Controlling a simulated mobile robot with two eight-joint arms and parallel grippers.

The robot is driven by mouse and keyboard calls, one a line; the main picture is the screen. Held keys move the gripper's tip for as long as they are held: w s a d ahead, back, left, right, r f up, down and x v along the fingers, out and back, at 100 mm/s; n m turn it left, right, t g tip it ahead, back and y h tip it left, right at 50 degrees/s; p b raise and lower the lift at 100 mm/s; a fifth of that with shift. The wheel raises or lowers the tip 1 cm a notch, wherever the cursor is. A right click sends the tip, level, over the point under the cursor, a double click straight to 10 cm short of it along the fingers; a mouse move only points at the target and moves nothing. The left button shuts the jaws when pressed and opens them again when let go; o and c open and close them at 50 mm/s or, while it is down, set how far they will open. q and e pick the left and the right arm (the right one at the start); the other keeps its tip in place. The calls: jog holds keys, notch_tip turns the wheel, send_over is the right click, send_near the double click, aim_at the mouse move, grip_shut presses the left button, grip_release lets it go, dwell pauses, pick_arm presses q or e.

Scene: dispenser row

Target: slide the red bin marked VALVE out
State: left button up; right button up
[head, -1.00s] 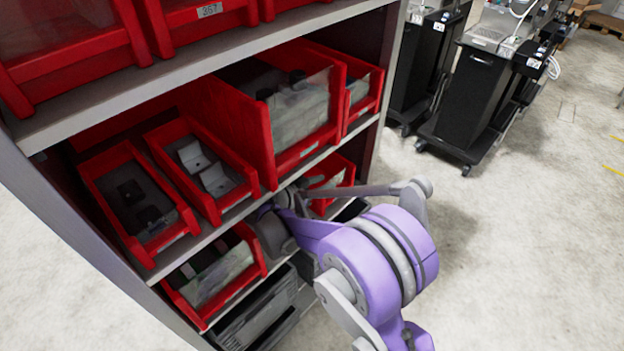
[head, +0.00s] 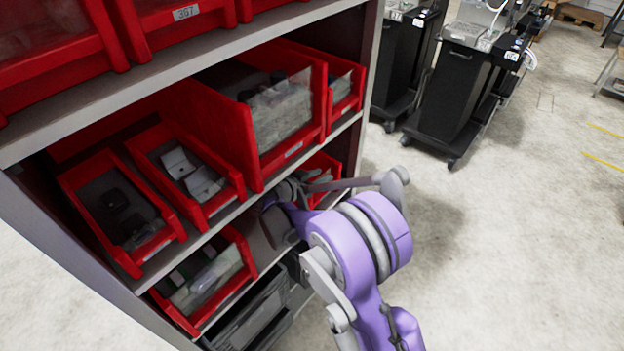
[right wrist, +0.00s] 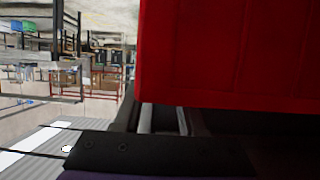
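No label reading VALVE can be made out in either view, so I cannot tell which red bin bears it. A red bin (head: 322,178) on the lower shelf is partly hidden by my right arm. My right gripper (head: 284,192) is at the shelf front, just left of that bin; its fingers are too small and covered to read. In the right wrist view a red bin wall (right wrist: 230,55) fills the upper right, close above a dark part of my gripper. I cannot tell whether they touch. My left gripper is not in view.
Several red bins sit on the grey shelf unit (head: 225,218), including a large one (head: 275,115) above my right gripper. A grey crate (head: 250,312) is low down. Black wheeled carts (head: 455,100) stand behind right. The floor (head: 510,240) at right is clear.

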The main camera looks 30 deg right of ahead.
jog(key=shift+w+d+f, duration=0.15)
jog(key=shift+d+f, duration=0.1)
jog(key=shift+d, duration=0.25)
grip_shut()
dwell(1.2)
